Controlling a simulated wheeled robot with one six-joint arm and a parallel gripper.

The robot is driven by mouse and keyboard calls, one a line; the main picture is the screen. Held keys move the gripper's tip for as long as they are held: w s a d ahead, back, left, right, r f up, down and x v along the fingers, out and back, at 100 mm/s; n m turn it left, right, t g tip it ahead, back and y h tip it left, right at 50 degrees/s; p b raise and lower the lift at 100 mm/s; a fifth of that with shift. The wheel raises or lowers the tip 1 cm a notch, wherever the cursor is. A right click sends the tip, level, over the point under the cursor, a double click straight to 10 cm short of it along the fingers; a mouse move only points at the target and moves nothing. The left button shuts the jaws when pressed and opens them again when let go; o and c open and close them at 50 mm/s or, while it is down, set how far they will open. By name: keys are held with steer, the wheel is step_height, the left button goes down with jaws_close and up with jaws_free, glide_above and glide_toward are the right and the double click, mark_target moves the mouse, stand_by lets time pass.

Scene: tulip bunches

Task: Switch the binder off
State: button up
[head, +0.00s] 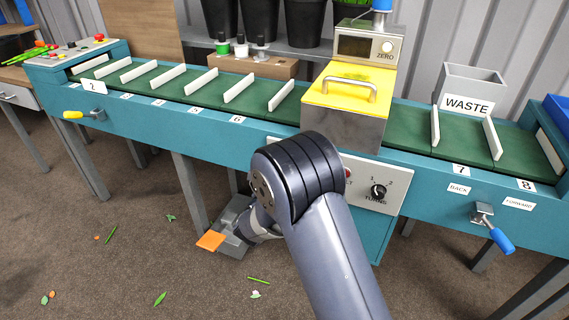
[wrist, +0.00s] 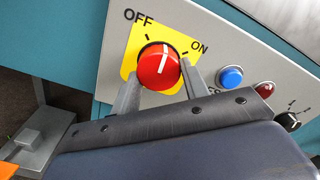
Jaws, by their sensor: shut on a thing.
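The binder's red switch knob (wrist: 157,68) sits on a yellow plate (wrist: 131,62) marked OFF and ON in the wrist view. Its white line points up, between the OFF and ON marks. My gripper (wrist: 160,88) is shut on the knob, with one finger on each side. In the head view my arm hides the knob and my gripper. The binder (head: 340,125) has a yellow lid (head: 335,97) with a handle, and its grey control panel (head: 395,172) shows partly to the right of my arm.
A blue button (wrist: 230,77) and a red lamp (wrist: 265,90) lie right of the knob. A black turns dial (head: 378,190) is further right. A grey pedal (head: 236,246) with an orange plate (head: 210,241) stands on the floor below. A blue-handled lever (head: 501,240) hangs at the right.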

steer(key=shift+r+n+p, duration=0.2)
steer(key=shift+n+p, duration=3.05)
steer(key=shift+n, duration=0.65)
steer(key=o, duration=1)
steer(key=v, duration=1)
steer(key=shift+s+p, duration=0.4)
steer(key=shift+p, duration=0.05)
steer(key=shift+a, duration=0.1)
